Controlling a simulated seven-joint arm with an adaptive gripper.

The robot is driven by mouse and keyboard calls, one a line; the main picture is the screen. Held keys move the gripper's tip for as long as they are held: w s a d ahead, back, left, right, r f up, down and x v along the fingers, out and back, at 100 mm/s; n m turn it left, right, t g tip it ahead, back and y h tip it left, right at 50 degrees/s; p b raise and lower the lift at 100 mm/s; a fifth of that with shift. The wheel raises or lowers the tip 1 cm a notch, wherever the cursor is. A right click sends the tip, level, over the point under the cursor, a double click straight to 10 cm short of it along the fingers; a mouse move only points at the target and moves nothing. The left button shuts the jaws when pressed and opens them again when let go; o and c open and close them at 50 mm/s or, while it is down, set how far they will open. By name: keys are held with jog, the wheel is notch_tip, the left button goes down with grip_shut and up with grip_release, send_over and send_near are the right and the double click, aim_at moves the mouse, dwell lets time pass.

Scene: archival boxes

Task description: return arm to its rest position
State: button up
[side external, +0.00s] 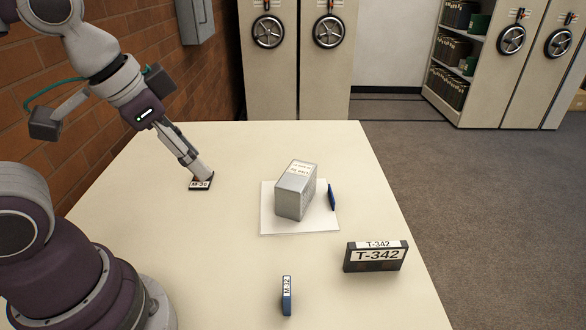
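My arm reaches in from the upper left, and my gripper (203,173) points down at the left part of the table. Its fingertips are right at a small dark cassette labelled M-30 (200,185), which appears to lie on the table. The fingertips overlap the cassette's upper edge in this view. I cannot tell whether they touch it, or whether the fingers are open or shut.
A grey archival box (296,191) sits on a white sheet (272,226), with a blue cassette (331,197) at its right. A blue M-labelled cassette (287,296) and a black T-342 case (375,257) stand nearer. A brick wall (60,90) borders the table's left.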

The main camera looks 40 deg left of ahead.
jog(key=n, duration=0.1)
jog(key=a+n, duration=0.1)
jog(key=shift+s+r+n+t, duration=0.1)
jog(key=shift+s+n+t, duration=0.2)
jog(key=shift+s, duration=0.1)
dwell(0.9)
